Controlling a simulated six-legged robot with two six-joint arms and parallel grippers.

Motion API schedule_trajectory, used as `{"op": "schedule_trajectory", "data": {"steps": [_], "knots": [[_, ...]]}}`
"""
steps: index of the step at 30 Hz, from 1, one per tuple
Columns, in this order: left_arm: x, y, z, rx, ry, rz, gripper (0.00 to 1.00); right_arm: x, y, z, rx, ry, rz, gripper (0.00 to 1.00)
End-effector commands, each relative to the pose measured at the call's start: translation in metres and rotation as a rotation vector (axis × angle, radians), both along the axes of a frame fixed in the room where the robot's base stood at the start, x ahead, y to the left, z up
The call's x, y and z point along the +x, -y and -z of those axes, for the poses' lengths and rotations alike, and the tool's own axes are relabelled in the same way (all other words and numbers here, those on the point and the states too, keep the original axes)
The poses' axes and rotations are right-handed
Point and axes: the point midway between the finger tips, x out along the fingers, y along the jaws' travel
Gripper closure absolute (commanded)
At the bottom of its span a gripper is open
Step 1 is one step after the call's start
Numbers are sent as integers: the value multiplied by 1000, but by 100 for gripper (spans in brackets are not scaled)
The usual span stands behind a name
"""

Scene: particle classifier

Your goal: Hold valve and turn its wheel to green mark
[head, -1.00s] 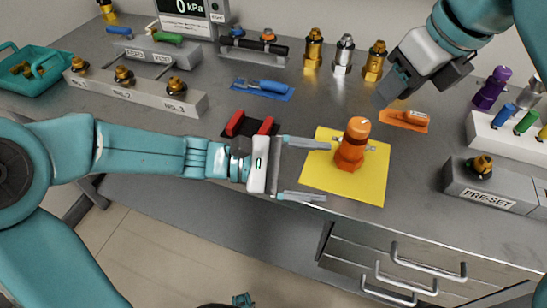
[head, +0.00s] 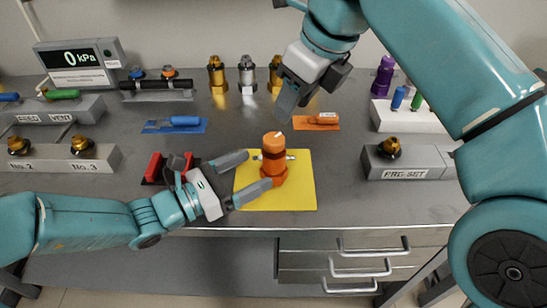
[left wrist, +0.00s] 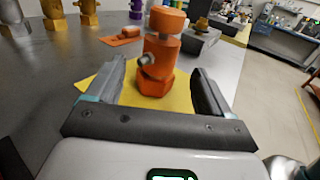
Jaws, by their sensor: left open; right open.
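The orange valve (head: 273,165) stands upright on a yellow mat (head: 300,196), with small silver side ports and a round orange wheel (head: 273,141) on top. I cannot make out a green mark. My left gripper (head: 258,170) is open at the valve's left, with its fingertips reaching to either side of the lower body. My right gripper (head: 284,108) is open and empty, above and behind the valve.
An orange tool on an orange mat (head: 318,121) and a blue tool on a blue mat (head: 175,125) lie behind. Gold and silver fittings (head: 246,75) stand at the back. A red holder (head: 155,168) sits beside my left gripper.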

Motion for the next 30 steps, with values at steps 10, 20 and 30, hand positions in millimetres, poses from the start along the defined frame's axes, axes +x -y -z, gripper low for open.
{"op": "schedule_trajectory", "data": {"steps": [10,20,30], "knots": [[32,48,0,0,0,1,19,0,0,0,0,0,0,57],[37,55,0,1,1,0,19,0,0,0,0,0,0,57],[36,55,0,1,1,0,48,0,0,0,0,0,0,57]]}}
